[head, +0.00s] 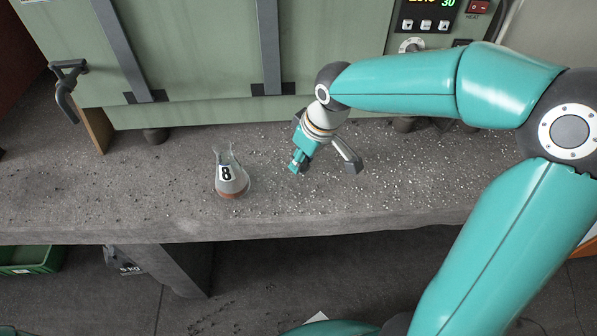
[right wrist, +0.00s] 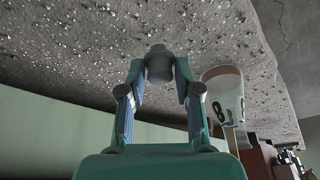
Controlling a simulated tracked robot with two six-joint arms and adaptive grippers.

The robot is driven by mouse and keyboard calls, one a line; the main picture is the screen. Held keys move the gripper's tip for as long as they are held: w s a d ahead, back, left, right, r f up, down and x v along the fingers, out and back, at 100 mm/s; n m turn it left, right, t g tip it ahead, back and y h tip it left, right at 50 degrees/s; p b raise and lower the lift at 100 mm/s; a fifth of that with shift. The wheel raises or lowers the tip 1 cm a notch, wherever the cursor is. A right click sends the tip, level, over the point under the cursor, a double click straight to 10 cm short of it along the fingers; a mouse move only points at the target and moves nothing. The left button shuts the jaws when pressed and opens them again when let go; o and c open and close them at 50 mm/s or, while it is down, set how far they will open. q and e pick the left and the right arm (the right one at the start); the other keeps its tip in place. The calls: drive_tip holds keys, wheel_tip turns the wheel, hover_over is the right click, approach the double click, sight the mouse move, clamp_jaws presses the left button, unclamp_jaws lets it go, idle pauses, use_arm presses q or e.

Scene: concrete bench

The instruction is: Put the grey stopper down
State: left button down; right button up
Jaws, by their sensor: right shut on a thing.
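My right gripper (head: 298,164) hangs low over the bench, to the right of the flask in the head view. In the right wrist view its two fingers (right wrist: 159,68) are shut on the grey stopper (right wrist: 158,63), a small rounded grey piece between the fingertips. The stopper is too small to make out clearly in the head view. I cannot tell whether it touches the bench top. My left gripper is not in view.
A conical flask (head: 231,180) labelled 8 stands upright on the speckled concrete bench (head: 110,205); it also shows in the right wrist view (right wrist: 226,98). A green oven (head: 200,60) stands behind. Bare bench lies left of the flask and right of the gripper.

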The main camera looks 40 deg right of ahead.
sight(304, 167)
drive_tip(key=shift+f+b, duration=0.3)
drive_tip(key=shift+f, duration=1.55)
drive_tip(key=shift+f, duration=0.1)
drive_tip(key=o, duration=0.8)
drive_tip(key=shift+r, duration=0.5)
drive_tip(key=p+v, duration=0.2)
drive_tip(key=v, duration=0.9)
drive_tip(key=shift+s+p, duration=0.2)
drive_tip(key=shift+p, duration=0.1)
drive_tip(key=shift+r, duration=0.1)
